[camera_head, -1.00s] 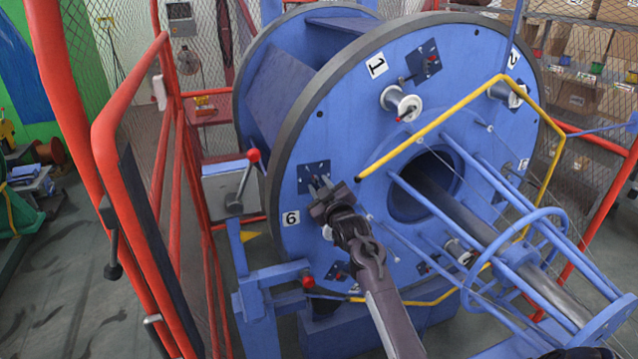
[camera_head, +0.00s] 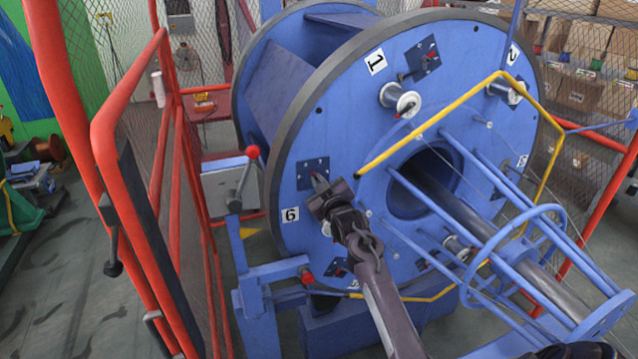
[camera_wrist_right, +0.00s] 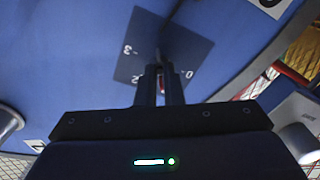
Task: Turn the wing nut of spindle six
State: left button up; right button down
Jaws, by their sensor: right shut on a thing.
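The blue disc of the strander (camera_head: 350,130) carries the dark plate of spindle six (camera_head: 308,168) at its left, above the white label 6 (camera_head: 290,214). My right gripper (camera_head: 320,184) is at this plate, shut on the wing nut, which its fingers mostly hide. In the right wrist view, the two fingers (camera_wrist_right: 160,86) are close together and point at the plate (camera_wrist_right: 190,62), which has white numerals 3, 2 and 0. The wing nut's angle cannot be told. My left gripper is not in view.
A white bobbin (camera_head: 400,98) stands out near spindle one. A yellow bar (camera_head: 430,122) and blue rods (camera_head: 450,215) run right of my arm. A red-knobbed lever (camera_head: 252,153) and a red guard frame (camera_head: 110,130) stand left.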

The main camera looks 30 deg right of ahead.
jog(key=m, duration=0.5)
jog(key=shift+m, duration=0.4)
jog(key=m+p, duration=0.1)
jog(key=m, duration=0.5)
jog(key=shift+m, duration=0.3)
jog(key=m, duration=0.5)
jog(key=m+p, duration=0.1)
jog(key=m, duration=0.5)
jog(key=shift+f+m, duration=0.1)
jog(key=shift+m, duration=0.2)
jog(key=c, duration=1.6)
grip_release()
jog(key=shift+o, duration=0.2)
